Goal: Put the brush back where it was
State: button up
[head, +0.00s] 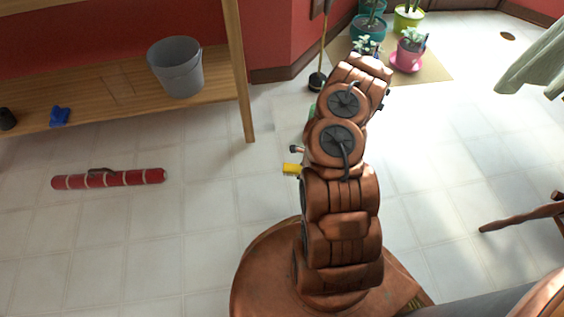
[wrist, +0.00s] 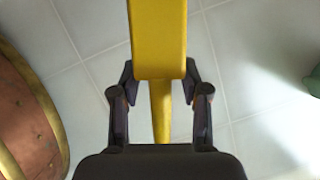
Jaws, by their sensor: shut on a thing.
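The brush (wrist: 158,35) is yellow, with a broad flat part at the top of the wrist view and a narrower part running back between the fingers. My gripper (wrist: 160,80) is shut on it, one dark finger at each side. It is held over pale floor tiles. In the head view a small yellow part of the brush (head: 292,169) sticks out to the left of my copper arm. The arm hides the rest of it and most of the gripper there.
A wooden shelf table (head: 110,92) at the back left bears a grey bucket (head: 176,68) and a blue item (head: 60,116). A red roll (head: 108,179) lies on the floor. Potted plants (head: 408,52) stand on a mat at the back. Chair parts (head: 520,212) are at the right. Floor between is clear.

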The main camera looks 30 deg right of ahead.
jog(key=shift+m, duration=0.3)
jog(key=s+f, duration=0.2)
jog(key=s+a+f+b, duration=0.1)
jog(key=s+f, duration=0.1)
jog(key=shift+a, duration=0.15)
jog(key=w+d, duration=0.1)
jog(key=w, duration=0.2)
jog(key=w+b, duration=0.1)
jog(key=w, duration=0.1)
jog(key=w+d+f+b, duration=0.1)
jog(key=w, duration=0.2)
jog(key=shift+w+d, duration=0.35)
jog(key=b, duration=0.1)
send_over(292, 160)
jog(key=s+a, duration=0.1)
jog(key=s, duration=0.1)
jog(key=shift+w+f, duration=0.15)
jog(key=shift+f, duration=0.1)
jog(key=shift+w+f+b, duration=0.1)
jog(key=shift+f+b, duration=1.05)
jog(key=shift+f, duration=0.55)
jog(key=shift+f, duration=0.15)
jog(key=o, duration=1.1)
